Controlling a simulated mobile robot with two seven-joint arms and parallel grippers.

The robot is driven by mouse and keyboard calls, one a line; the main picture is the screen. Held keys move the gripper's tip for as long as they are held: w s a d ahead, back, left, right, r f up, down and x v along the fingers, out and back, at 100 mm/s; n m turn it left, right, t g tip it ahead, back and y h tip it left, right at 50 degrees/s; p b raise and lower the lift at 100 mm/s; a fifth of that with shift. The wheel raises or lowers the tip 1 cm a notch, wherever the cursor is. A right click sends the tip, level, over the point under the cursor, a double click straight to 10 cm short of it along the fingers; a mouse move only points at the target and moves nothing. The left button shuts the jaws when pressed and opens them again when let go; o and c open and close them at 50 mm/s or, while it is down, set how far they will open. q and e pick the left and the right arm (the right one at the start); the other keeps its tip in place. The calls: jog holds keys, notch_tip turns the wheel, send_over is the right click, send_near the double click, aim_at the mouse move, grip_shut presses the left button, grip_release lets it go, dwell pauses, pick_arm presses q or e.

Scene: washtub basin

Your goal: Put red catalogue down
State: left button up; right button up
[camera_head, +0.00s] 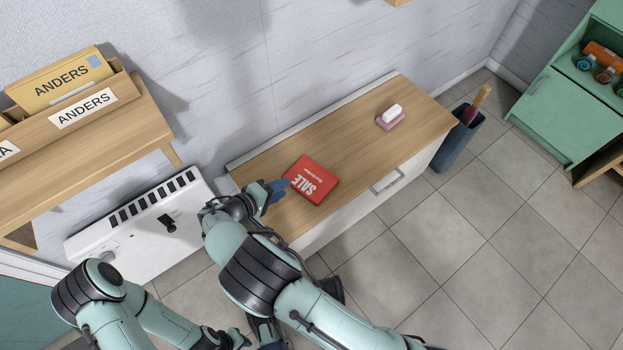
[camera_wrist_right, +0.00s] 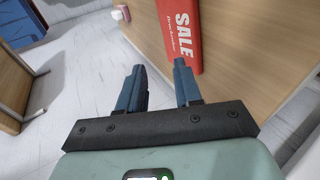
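The red catalogue (camera_head: 312,180), with white "SALE" lettering, lies on the wooden top of a low white cabinet (camera_head: 350,135). My right gripper (camera_head: 275,188) is at its left edge in the head view. In the right wrist view the right gripper's blue fingers (camera_wrist_right: 158,84) are apart with nothing held between them. The catalogue (camera_wrist_right: 181,32) is just beyond the right-hand finger there; whether they touch I cannot tell. My left gripper (camera_head: 240,341) shows only partly at the bottom of the head view, and its fingers are unclear.
A pink-and-white block (camera_head: 390,118) sits farther along the cabinet top. A dark bin (camera_head: 458,140) stands past its far end. A wooden shelf with "ANDERS" folders (camera_head: 62,80) and a white heater (camera_head: 140,232) are at left. A green cabinet (camera_head: 565,115) is at right.

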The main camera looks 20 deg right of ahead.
notch_tip(320, 180, up, 7)
jog(key=s+a+p, duration=0.1)
jog(key=a+p, duration=0.1)
jog(key=p, duration=0.2)
jog(key=shift+s+a+r, duration=0.15)
jog(key=shift+r, duration=0.05)
jog(key=shift+p, duration=0.3)
